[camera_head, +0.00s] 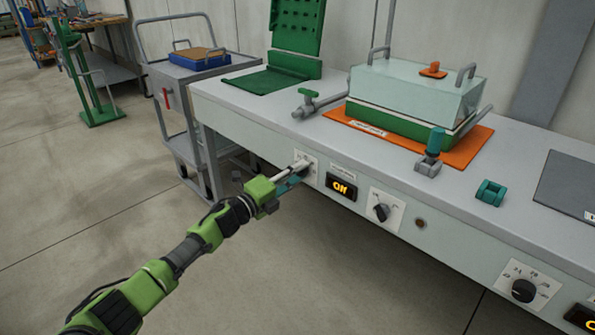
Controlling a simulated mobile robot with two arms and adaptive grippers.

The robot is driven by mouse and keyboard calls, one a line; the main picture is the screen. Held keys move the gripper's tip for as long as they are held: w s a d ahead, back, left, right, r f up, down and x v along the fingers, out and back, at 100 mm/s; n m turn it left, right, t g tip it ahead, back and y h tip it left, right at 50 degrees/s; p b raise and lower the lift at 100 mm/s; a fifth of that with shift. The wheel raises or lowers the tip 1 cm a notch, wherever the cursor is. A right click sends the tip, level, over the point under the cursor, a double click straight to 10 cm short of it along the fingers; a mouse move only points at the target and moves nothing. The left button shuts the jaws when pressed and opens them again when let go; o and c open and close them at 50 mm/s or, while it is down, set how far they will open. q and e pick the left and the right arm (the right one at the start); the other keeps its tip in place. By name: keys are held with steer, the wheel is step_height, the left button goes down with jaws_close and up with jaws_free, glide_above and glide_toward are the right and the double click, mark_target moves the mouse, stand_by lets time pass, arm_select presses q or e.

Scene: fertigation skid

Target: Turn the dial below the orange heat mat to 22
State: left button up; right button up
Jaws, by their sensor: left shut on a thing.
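The orange heat mat (468,150) lies on the bench top under a green tray with a clear lid. On the bench's front face below it are a white-plated dial at the left, mostly hidden by my gripper, an amber-lit display (341,188) too small to read surely, and a black dial (381,212) on a white plate. My left gripper (299,170) reaches in from the left and is shut on the left dial. That dial's pointer and scale cannot be read. My right gripper is out of view.
Another black dial (523,290) and a second display (581,318) sit farther right on the bench front. A grey cart (185,70) with a blue tray stands left of the bench. The floor in front is clear.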

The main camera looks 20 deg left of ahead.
arm_select(q)
steer(key=shift+a, duration=0.1)
stand_by(0.4)
steer(key=o, duration=1.1)
steer(key=v, duration=1.2)
